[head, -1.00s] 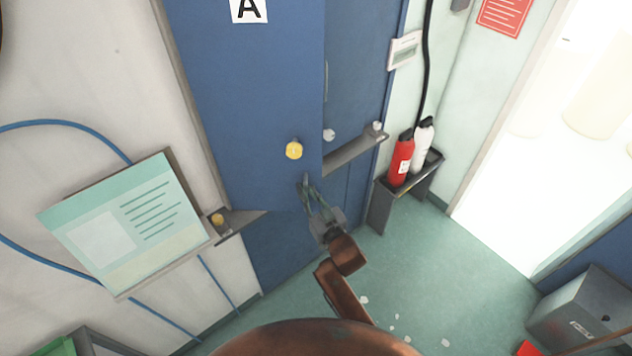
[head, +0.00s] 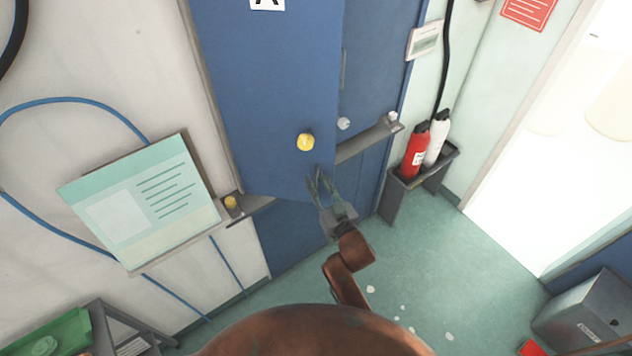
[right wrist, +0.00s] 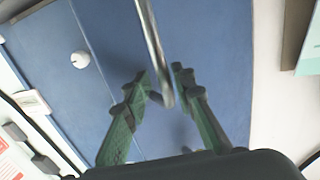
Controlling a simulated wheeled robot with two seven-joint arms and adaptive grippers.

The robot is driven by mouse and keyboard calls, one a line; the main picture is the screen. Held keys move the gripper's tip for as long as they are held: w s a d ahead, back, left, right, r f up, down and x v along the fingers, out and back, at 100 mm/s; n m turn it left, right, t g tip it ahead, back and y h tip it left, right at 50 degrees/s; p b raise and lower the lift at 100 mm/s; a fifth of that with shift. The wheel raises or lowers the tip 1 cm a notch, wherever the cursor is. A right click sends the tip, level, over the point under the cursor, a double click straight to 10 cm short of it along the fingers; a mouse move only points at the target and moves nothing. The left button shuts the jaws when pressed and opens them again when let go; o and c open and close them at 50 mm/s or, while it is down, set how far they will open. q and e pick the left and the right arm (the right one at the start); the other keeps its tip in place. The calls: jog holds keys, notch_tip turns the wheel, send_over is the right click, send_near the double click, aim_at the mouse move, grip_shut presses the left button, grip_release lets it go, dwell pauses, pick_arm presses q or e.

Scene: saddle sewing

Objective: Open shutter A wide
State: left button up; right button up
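Shutter A (head: 270,90) is the blue panel with the white "A" label (head: 267,3) at the top edge of the head view. A yellow knob (head: 305,142) sits near its lower right. Its lower part overlaps the grey ledge, so it looks ajar. My right gripper (head: 317,172) is just below the yellow knob, by the shutter's lower right edge. In the right wrist view my right gripper (right wrist: 166,82) has its green fingers apart. A bent metal bar (right wrist: 155,45) shows between them; I cannot tell whether they touch it. My left gripper is not in view.
A second blue panel (head: 375,75) with a white knob (head: 344,123) is to the right. A grey ledge (head: 362,143) runs below it. Red (head: 415,152) and white (head: 437,138) extinguishers stand on a stand at right. A tilted green board (head: 145,200) is at left.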

jog(key=shift+a, duration=0.2)
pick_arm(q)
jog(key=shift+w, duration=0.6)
pick_arm(e)
jog(key=v, duration=1.2)
jog(key=shift+w, duration=0.1)
jog(key=shift+c, duration=0.3)
